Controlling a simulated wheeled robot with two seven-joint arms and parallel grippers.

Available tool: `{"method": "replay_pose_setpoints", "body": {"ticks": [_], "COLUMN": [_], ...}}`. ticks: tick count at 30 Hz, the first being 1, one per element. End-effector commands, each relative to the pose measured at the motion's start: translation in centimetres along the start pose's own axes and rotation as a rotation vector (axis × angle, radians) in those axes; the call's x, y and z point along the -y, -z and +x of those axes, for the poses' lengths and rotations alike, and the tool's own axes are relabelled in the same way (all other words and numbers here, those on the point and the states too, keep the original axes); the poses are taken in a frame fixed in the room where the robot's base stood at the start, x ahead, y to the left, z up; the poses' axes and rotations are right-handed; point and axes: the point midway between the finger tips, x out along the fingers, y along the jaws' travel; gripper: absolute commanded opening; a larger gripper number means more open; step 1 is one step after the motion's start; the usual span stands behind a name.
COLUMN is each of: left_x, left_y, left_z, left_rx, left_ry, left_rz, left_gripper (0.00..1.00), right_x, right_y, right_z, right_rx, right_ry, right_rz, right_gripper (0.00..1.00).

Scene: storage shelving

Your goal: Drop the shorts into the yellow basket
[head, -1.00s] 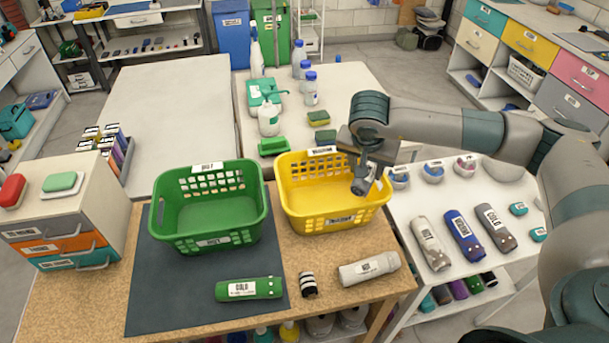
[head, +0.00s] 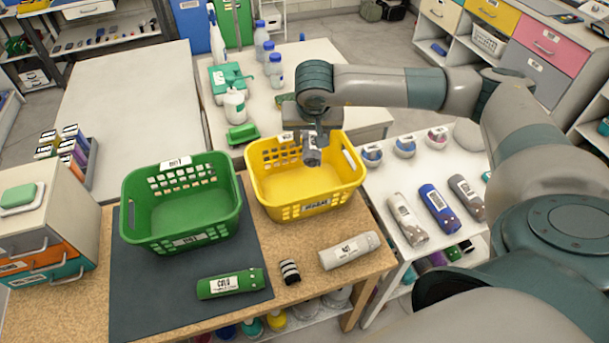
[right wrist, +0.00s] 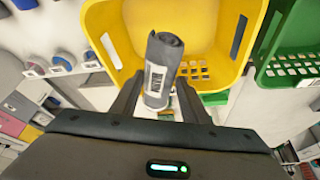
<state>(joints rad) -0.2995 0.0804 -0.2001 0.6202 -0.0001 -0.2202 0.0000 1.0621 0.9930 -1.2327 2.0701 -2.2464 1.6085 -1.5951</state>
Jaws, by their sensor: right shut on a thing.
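The yellow basket (head: 300,207) stands on the wooden table, right of the green basket. My right gripper (head: 309,138) is over the back part of the yellow basket, fingers pointing down. It is shut on a rolled grey cloth (head: 312,156) with a white label, which looks like the shorts. In the right wrist view the grey roll (right wrist: 163,62) is between the two fingers, with the yellow basket (right wrist: 237,85) behind it. The basket looks empty. Whether the roll is below the rim is hard to tell. My left gripper is not in view.
The green basket (head: 182,238) stands on a dark mat (head: 135,300). More rolls (head: 437,208) lie on the white table at right.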

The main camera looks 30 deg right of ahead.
Motion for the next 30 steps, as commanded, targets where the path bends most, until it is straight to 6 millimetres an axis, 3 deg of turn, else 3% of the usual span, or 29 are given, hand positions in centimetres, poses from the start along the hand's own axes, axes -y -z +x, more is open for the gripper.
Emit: {"method": "replay_pose_setpoints", "body": {"ticks": [15,29,30], "left_x": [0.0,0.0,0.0], "left_y": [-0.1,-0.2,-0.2], "left_z": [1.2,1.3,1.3], "left_rx": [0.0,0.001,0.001], "left_ry": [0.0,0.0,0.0], "left_rz": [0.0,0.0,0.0], "left_gripper": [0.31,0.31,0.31], "right_x": [0.0,0.0,0.0], "right_y": [-1.8,-2.0,-2.0], "right_z": [4.3,4.9,4.9], "right_rx": [0.0,-0.001,-0.001], "right_ry": [-0.001,0.0,0.0], "right_rz": [0.0,0.001,0.001], "right_gripper": [0.16,0.16,0.48]}}
